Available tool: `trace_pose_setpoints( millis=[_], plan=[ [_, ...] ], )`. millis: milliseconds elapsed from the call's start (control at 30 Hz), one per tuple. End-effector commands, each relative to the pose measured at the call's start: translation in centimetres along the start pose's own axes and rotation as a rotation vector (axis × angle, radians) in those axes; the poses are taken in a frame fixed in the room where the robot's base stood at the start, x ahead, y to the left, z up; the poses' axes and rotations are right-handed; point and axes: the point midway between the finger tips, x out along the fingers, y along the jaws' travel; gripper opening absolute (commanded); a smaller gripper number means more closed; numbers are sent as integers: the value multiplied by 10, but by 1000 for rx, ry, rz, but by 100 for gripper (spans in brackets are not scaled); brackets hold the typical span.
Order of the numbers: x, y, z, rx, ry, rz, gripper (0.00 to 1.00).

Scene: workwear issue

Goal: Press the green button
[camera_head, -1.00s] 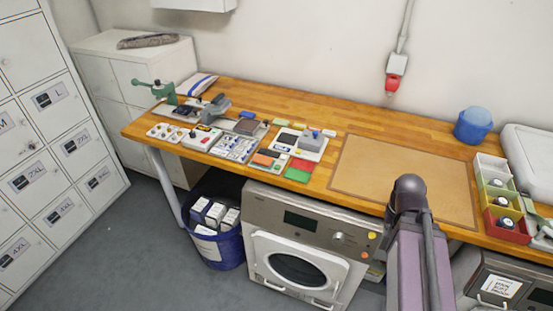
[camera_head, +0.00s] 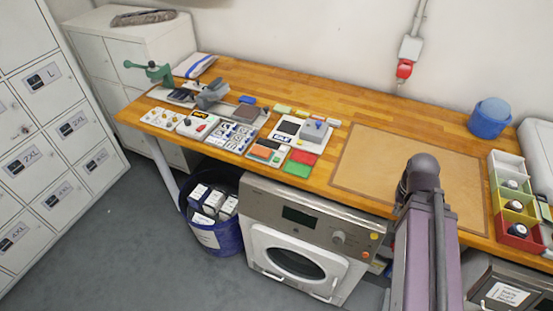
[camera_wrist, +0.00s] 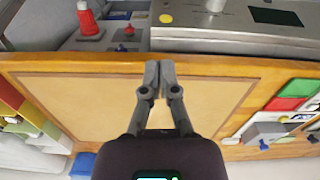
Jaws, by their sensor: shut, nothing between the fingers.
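I cannot clearly make out a green button in either view. The front of the washing machine (camera_head: 310,240) under the counter has a dial and small yellow and red buttons at its right end (camera_head: 375,237). In the wrist view a yellow button (camera_wrist: 166,18) and a red knob-like part (camera_wrist: 88,20) show beyond the counter edge. My gripper (camera_wrist: 159,68) is shut and empty, with its tips in front of the tan mat near the counter's front edge. In the head view my arm hides the gripper.
The wooden counter (camera_head: 330,95) carries a tan mat (camera_head: 390,165), a green flat pad (camera_head: 297,169), a red pad and several small panels. Coloured bins (camera_head: 517,232) and a blue tub (camera_head: 489,118) stand at the right. A blue bin (camera_head: 228,237) stands on the floor.

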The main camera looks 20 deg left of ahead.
Motion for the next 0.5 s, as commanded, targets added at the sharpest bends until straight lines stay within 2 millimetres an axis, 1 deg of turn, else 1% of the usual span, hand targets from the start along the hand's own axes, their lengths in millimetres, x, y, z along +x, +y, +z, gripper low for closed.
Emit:
trace_pose_setpoints(
  millis=[267,367,500],
  plan=[
    [0,-2,-2,-2,2,4,0],
    [2,-6,-8,-8,8,16,0],
    [4,-19,-23,-23,23,50,0]
  ],
)
